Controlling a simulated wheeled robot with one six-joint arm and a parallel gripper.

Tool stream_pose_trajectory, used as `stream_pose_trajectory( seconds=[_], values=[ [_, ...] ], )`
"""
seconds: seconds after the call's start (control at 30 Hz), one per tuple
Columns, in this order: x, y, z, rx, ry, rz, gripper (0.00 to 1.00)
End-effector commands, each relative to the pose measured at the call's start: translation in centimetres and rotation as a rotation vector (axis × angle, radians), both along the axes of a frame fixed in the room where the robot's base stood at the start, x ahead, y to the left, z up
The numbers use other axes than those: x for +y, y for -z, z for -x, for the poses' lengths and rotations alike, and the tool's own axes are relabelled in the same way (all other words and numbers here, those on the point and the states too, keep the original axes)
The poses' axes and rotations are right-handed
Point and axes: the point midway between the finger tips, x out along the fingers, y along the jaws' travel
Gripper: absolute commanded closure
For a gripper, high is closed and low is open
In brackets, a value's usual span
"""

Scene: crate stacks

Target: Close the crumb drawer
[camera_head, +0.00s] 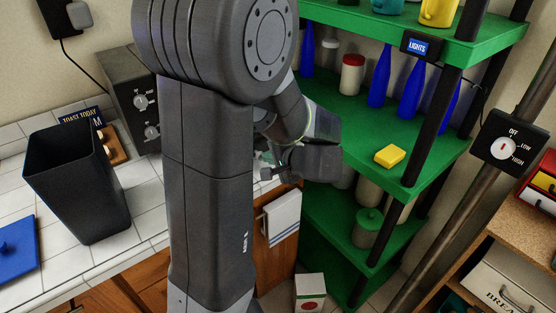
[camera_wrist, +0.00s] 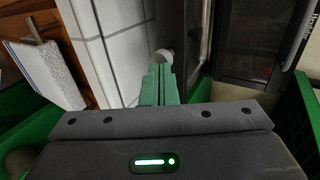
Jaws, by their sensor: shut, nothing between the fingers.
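The dark appliance with knobs (camera_head: 132,82) stands on the tiled counter at the back left in the head view, partly hidden by my arm. In the wrist view a dark appliance (camera_wrist: 246,62) is at the upper right. A dark strip with a pale edge (camera_wrist: 203,25) runs along its left side; I cannot tell whether it is the crumb drawer. My gripper (camera_wrist: 157,72) is shut and empty, its green fingers together, pointing at a small pale round thing (camera_wrist: 163,56). I cannot tell whether they touch. My gripper (camera_head: 266,168) is small and partly hidden in the head view.
A black bin (camera_head: 75,185) and a blue lid (camera_head: 12,255) stand on the white tiled counter (camera_head: 140,205). Green shelves (camera_head: 345,125) with blue bottles and a yellow block (camera_head: 390,156) are at the right. A striped towel (camera_head: 282,217) hangs below the counter.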

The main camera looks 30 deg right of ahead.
Motion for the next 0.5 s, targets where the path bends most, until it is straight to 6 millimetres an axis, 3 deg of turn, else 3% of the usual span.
stream_pose_trajectory(
  seconds=[0.5],
  values=[
    [0.09,0.04,-0.6,0.0,-0.001,0.0,1.0]
  ],
)
